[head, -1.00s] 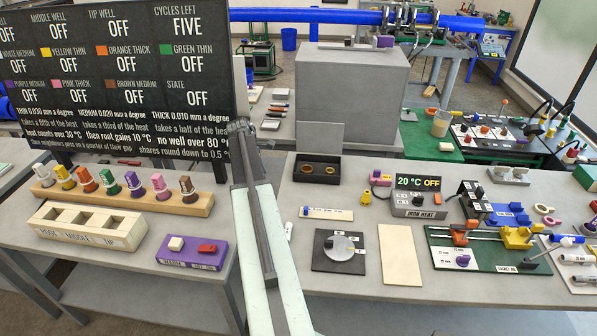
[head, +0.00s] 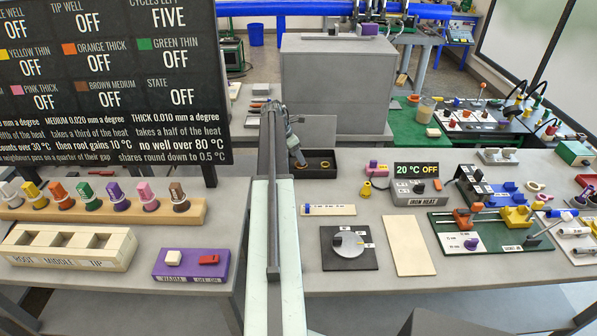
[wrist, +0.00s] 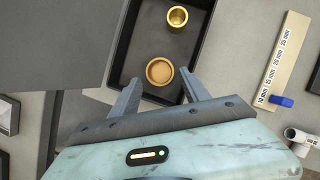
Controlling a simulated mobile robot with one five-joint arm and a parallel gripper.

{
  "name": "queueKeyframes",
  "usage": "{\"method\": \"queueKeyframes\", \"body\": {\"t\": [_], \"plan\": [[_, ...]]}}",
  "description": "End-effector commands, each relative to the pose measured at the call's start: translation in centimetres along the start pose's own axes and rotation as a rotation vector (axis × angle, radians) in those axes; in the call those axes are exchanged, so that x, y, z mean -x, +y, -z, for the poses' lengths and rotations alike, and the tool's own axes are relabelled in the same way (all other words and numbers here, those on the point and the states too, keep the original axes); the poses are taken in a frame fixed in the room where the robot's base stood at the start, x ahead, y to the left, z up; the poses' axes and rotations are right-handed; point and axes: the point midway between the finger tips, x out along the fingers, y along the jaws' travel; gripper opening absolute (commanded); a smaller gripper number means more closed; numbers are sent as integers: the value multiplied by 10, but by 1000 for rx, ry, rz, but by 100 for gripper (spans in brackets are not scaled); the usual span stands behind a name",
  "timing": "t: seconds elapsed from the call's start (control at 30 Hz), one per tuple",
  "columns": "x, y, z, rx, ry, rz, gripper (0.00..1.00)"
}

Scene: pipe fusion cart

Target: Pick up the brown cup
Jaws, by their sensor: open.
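The brown cup (head: 178,194) stands at the right end of a row of coloured cups on a wooden rack (head: 100,214), at the left of the table. It looks upright, with a pale ring around its lower part. My gripper (head: 298,160) is well to its right, at the left end of a black tray. In the wrist view my gripper (wrist: 162,78) has its two fingers spread apart with nothing held. A round brass piece (wrist: 160,71) in the tray shows between and beyond the fingertips. The brown cup is not in the wrist view.
The black tray (wrist: 121,63) holds two brass pieces. A wooden block with wells (head: 120,252) and a purple switch box (head: 190,275) lie in front of the rack. A dark sign board (head: 110,80) stands behind it. A grey box (head: 338,85) stands behind the tray.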

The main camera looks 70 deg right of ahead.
Motion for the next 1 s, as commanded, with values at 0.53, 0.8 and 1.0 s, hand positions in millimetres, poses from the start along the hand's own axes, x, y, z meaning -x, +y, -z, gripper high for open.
{"method": "queueKeyframes", "body": {"t": [0.53,0.8,1.0], "plan": [[-49,3,1,4,0,-2,54],[-48,4,2,4,0,-2,6],[-47,4,1,4,0,-2,6]]}}
